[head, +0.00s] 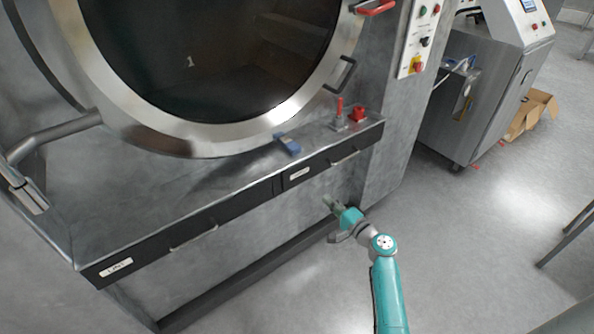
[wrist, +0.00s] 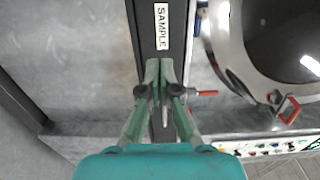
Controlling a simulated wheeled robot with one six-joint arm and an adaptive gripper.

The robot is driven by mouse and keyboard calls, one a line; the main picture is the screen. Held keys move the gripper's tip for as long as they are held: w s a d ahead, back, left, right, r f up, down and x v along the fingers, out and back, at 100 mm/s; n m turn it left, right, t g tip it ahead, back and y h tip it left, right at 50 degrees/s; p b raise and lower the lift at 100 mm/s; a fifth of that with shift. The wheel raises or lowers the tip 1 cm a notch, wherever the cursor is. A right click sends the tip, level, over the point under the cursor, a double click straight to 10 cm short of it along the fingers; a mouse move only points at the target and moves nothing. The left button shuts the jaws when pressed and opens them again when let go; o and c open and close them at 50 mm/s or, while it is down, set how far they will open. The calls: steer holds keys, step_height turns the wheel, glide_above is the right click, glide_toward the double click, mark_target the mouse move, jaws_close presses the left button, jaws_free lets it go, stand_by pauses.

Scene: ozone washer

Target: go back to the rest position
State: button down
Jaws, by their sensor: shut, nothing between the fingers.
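My gripper (head: 327,200) is in front of the grey washer's lower panel, below the right-hand drawer (head: 325,168), in the head view. It is shut and empty, and the arm reaches up to it from the bottom of the picture. In the wrist view the closed fingertips (wrist: 159,64) appear over the dark drawer front, close below a white label reading SAMPLE (wrist: 161,27). I cannot tell from the wrist view whether they touch it. Both drawers look shut, including the long left-hand drawer (head: 165,241).
The washer's round door (head: 160,140) stands above a ledge. A blue item (head: 287,143) and a red-handled part (head: 339,116) are on that ledge. A control cabinet (head: 480,90) and a cardboard box (head: 530,113) stand at right. Floor (head: 465,235) right of my arm is clear.

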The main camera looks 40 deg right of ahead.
steer(key=s+a+f+n+g+h, duration=0.1)
steer(key=s+a+f+n+g, duration=0.1)
steer(key=s+a+f, duration=0.5)
steer(key=s+a+f+n+g+h, duration=0.1)
steer(key=s+a+f, duration=0.3)
steer(key=s+a, duration=0.4)
steer(key=s+a+r+n+g, duration=0.1)
steer(key=s+a+n, duration=0.1)
steer(key=s+a, duration=0.3)
steer(key=s+a+n+g, duration=0.1)
steer(key=s+a+n, duration=0.15)
steer(key=s, duration=0.55)
steer(key=s+a+r+n+t, duration=0.1)
steer(key=s+a+r+n, duration=0.2)
steer(key=s+r+n, duration=0.2)
steer(key=s+a+r+n+y, duration=0.1)
steer(key=s+a+r+n, duration=0.2)
steer(key=s+r, duration=0.9)
steer(key=shift+a+r+n+t, duration=0.15)
steer(key=shift+r+n+t, duration=0.25)
steer(key=shift+r+n, duration=0.5)
steer(key=shift+f, duration=0.2)
